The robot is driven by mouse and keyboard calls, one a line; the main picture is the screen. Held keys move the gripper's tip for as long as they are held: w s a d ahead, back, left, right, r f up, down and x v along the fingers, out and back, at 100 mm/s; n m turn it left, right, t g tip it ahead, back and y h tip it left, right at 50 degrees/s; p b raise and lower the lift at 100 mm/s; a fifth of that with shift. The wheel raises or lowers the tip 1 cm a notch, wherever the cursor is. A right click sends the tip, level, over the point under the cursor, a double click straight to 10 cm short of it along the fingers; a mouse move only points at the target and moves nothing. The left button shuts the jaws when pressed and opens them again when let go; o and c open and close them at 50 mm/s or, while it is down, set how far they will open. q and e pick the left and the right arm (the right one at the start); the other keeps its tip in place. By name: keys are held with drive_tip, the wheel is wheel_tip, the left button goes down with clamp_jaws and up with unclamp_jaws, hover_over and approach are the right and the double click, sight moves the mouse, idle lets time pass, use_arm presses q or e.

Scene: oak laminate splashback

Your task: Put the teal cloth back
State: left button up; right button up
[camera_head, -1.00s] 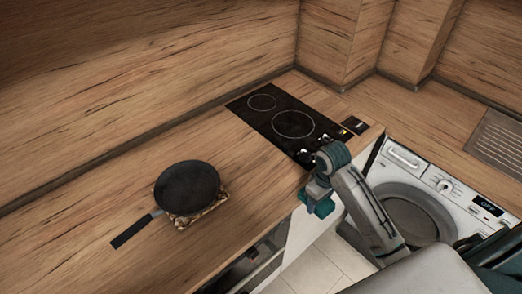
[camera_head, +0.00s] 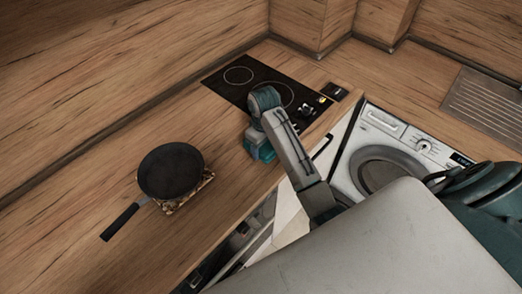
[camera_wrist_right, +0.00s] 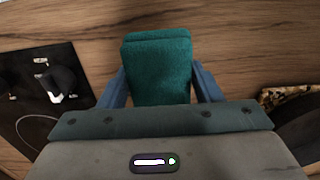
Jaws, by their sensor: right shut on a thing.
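The teal cloth (camera_wrist_right: 158,68) is a folded pad seen between the two blue fingers of my right gripper (camera_wrist_right: 160,88) in the right wrist view. The gripper is shut on it. In the head view my right gripper (camera_head: 262,150) is over the wooden worktop (camera_head: 105,160), between the hob and the pan, close to the front edge. The cloth is mostly hidden there by the gripper. I cannot tell whether the cloth touches the worktop. My left gripper is not in view.
A black frying pan (camera_head: 170,170) rests on a patterned mat (camera_head: 190,197) to the left. The black hob (camera_head: 225,84) lies behind my gripper. A washing machine (camera_head: 375,165) stands under the worktop at right. A ridged drainer (camera_head: 490,100) is at far right. Worktop between pan and hob is clear.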

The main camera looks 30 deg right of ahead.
sight(261, 151)
drive_tip(key=shift+w+a+r, duration=0.1)
drive_tip(key=shift+w+a, duration=0.1)
drive_tip(key=shift+w, duration=0.15)
wheel_tip(261, 151, down, 3)
drive_tip(key=shift+f+p, duration=0.15)
drive_tip(key=shift+p, duration=1)
drive_tip(key=shift+f, duration=0.25)
drive_tip(key=o, duration=1)
drive_tip(key=shift+f, duration=0.1)
